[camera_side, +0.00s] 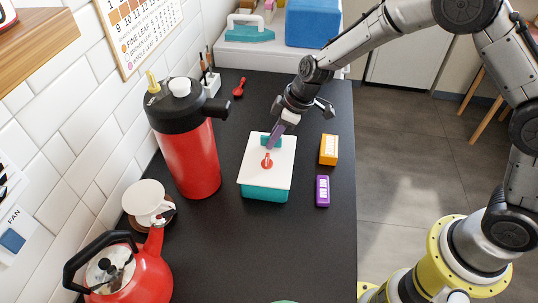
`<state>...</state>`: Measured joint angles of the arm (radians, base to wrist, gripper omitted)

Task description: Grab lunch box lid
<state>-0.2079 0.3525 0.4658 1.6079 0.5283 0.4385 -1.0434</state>
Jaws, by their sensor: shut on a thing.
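The lunch box (265,192) is a teal box standing on the dark counter in the middle of the camera_side view. Its white lid (255,175) lies on top and covers it, with a small red piece (267,162) on the lid's middle. My gripper (272,143) reaches down from the upper right to the far edge of the lid, where a teal tab (265,140) shows. Its fingers are shut at this edge. The exact contact is small and partly hidden.
A red flask (190,155) stands close left of the lunch box. An orange box (329,149) and a purple box (322,191) stand right. A cup (146,199) and red kettle (140,275) are at lower left. A red spoon (239,87) lies behind. The counter in front is mostly clear.

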